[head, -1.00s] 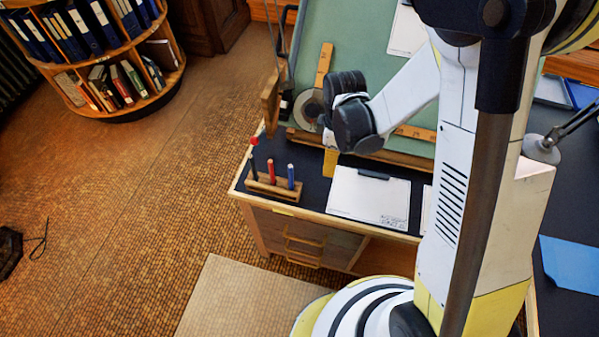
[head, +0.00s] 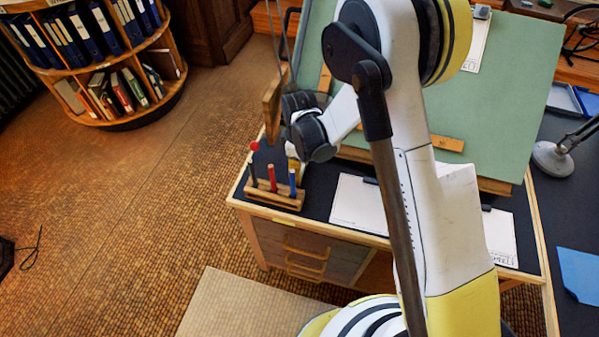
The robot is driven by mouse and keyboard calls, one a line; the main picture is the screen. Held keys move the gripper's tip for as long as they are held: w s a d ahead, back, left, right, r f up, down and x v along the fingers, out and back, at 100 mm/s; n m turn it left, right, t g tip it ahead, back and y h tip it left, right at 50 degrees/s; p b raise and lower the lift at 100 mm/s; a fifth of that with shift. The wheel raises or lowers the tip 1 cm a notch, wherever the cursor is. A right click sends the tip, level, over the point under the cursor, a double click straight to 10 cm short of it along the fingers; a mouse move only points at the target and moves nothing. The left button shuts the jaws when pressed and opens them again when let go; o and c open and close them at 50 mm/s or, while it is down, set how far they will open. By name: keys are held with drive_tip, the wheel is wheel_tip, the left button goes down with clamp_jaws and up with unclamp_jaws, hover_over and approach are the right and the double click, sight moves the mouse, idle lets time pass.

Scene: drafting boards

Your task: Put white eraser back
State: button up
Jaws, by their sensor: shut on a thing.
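My gripper (head: 294,171) hangs low at the end of my arm, just behind and right of the pen holder. My black and white wrist covers much of it. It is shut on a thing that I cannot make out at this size. I cannot pick out the white eraser for certain in the head view. The wooden pen holder (head: 262,197) stands upright at the desk's front left corner, with a red pen, a blue pen and a dark red-topped one in it.
A white clipboard (head: 351,204) lies right of the holder on the dark desk (head: 318,205). The tilted green board (head: 515,110) rises behind. A wooden piece (head: 272,105) stands near my wrist. A lamp (head: 553,158) and blue sheet (head: 580,272) are at the right.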

drive_tip(key=shift+r, duration=0.1)
drive_tip(key=o, duration=1)
drive_tip(key=s+d+r+m+t+p, duration=0.1)
drive_tip(key=d+r+p, duration=0.1)
drive_tip(key=r, duration=0.8)
drive_tip(key=s+d+r+m+p, duration=0.1)
drive_tip(key=d+r+m+p, duration=0.15)
drive_tip(key=r, duration=0.75)
drive_tip(key=shift+s+d+r+m+t, duration=1.05)
drive_tip(key=shift+s+d+r+m, duration=0.75)
drive_tip(key=shift+s+r, duration=0.65)
drive_tip(key=shift+s+d+r+m+t, duration=1)
drive_tip(key=shift+s+d+r+m, duration=0.85)
drive_tip(key=shift+s, duration=1)
drive_tip(key=shift+s+d+r+m+t, duration=1.05)
drive_tip(key=shift+s+d+r+m, duration=0.7)
drive_tip(key=shift+s+r, duration=0.75)
